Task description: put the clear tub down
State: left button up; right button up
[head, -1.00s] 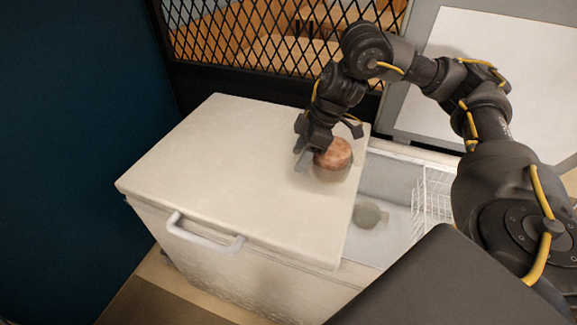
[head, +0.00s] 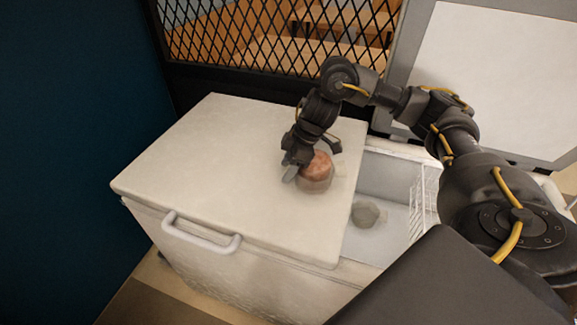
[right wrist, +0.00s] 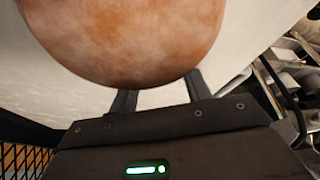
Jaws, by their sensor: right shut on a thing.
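The clear tub (head: 315,184) shows reddish-brown contents through its side and top. It is at the right part of the white chest freezer's closed lid (head: 225,165). I cannot tell whether it touches the lid. My right gripper (head: 300,172) is shut on the tub from its left and upper side in the head view. In the right wrist view the reddish-brown round top of the tub (right wrist: 130,35) fills the upper middle, with my two fingers at its lower edge. My left gripper is not in view.
The freezer's right part is open, with a wire basket (head: 424,205) and a greyish round item (head: 366,214) inside. A handle (head: 200,238) sticks out at the front. A black mesh barrier (head: 270,40) stands behind. The lid's left part is clear.

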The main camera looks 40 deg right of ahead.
jog(key=shift+a+r, duration=0.1)
jog(key=o, duration=1.1)
jog(key=shift+s, duration=0.1)
jog(key=shift+d+r, duration=0.2)
jog(key=shift+r, duration=0.15)
jog(key=p+v, duration=0.2)
jog(key=v, duration=0.9)
jog(key=shift+s, duration=0.15)
